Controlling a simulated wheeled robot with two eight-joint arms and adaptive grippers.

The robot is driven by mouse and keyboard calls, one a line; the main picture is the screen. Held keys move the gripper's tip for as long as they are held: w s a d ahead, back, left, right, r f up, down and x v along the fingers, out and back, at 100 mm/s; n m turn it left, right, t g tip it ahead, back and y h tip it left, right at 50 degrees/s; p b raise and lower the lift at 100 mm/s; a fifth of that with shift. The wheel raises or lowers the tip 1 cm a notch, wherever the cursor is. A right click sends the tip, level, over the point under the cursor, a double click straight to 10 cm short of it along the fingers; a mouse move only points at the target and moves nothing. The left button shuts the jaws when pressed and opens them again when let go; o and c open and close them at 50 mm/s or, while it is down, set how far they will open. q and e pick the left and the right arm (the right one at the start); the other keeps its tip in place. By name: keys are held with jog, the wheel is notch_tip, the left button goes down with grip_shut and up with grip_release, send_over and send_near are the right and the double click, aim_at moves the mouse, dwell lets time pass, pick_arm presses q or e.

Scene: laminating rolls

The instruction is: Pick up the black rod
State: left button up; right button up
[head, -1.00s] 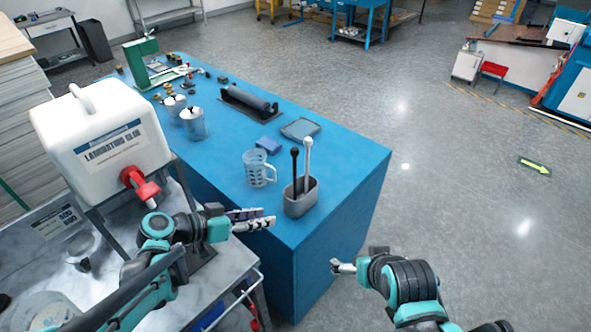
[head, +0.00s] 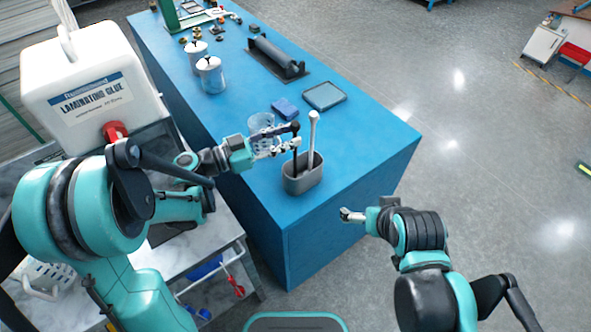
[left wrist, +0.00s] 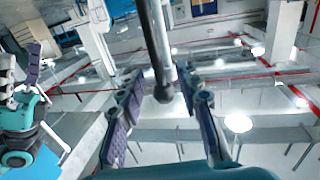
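The black rod (head: 294,160) stands upright with a round black knob in the grey holder (head: 303,183) on the blue table. A white rod (head: 312,135) stands in the same holder, just right of it. My left gripper (head: 283,147) reaches in from the left, with its fingers at the upper part of the black rod. In the left wrist view its two fingers (left wrist: 165,118) are apart, with the dark knob and shaft between them and a gap on each side. My right gripper (head: 350,215) is empty beside the table's right side; its fingers look apart in the left wrist view.
A clear measuring jug (head: 261,128) stands close behind my left gripper. A blue block (head: 285,107), a flat grey tray (head: 324,96) and a roller (head: 276,57) lie farther back. The table (head: 365,150) is clear right of the holder. A white glue container (head: 88,85) stands left.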

pick_arm(q)
jog(key=x, duration=0.2)
jog(key=shift+w+d, duration=0.1)
jog(key=shift+d, duration=0.15)
grip_shut()
jog(key=shift+r, duration=0.15)
